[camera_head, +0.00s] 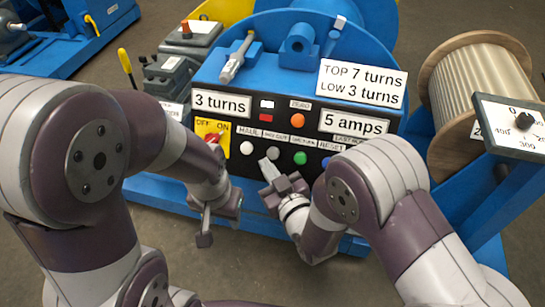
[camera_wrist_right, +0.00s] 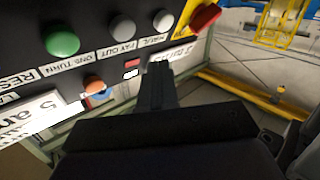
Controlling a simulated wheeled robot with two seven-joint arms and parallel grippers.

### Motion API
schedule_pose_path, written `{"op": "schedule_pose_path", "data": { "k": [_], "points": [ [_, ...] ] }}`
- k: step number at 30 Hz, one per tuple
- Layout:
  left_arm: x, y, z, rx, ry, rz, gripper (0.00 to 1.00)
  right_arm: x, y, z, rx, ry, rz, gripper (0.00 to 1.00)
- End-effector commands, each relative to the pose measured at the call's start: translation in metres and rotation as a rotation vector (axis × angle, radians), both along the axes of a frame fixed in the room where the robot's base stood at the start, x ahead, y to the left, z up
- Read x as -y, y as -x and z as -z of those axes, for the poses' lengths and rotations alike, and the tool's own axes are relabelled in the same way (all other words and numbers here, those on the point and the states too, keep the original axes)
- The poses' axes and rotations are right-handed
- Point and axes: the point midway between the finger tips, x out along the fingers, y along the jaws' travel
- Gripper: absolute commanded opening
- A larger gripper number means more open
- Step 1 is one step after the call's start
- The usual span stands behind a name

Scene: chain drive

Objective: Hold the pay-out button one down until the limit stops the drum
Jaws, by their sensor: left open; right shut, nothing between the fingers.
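The grey pay-out button (camera_head: 273,153) is on the black control panel, between the white haul button (camera_head: 247,148) and the green one-turn button (camera_head: 300,158). It also shows in the right wrist view (camera_wrist_right: 122,26). My right gripper (camera_head: 266,166) is shut and empty, its tip just in front of and below the pay-out button in the head view. In the right wrist view its fingers (camera_wrist_right: 156,85) appear clear of the button. My left gripper (camera_head: 204,222) is open and empty, low in front of the panel. The drum's turning parts are mostly hidden behind the housing.
A red OFF/ON switch (camera_head: 212,140) sits at the panel's left and a blue reset button (camera_head: 325,163) to the right. Signs read 3 turns (camera_head: 222,103), 5 amps (camera_head: 354,122) and TOP 7, LOW 3 turns (camera_head: 362,84). A wooden reel (camera_head: 480,85) and dial (camera_head: 515,122) stand right.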

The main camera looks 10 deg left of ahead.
Motion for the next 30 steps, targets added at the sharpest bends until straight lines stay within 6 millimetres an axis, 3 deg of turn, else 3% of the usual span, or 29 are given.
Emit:
{"op": "schedule_pose_path", "data": {
  "k": [10, 30],
  "points": [
    [0.0, 0.0, 0.019, 0.0, 0.0, 0.0, 0.45, 0.001, -0.031, 0.017, 0.0, 0.0, 0.0, 0.0],
    [0.0, 0.0, 0.019, 0.0, 0.0, 0.0, 0.45, 0.001, -0.034, 0.017, 0.0, 0.0, 0.0, 0.0]
  ]
}}
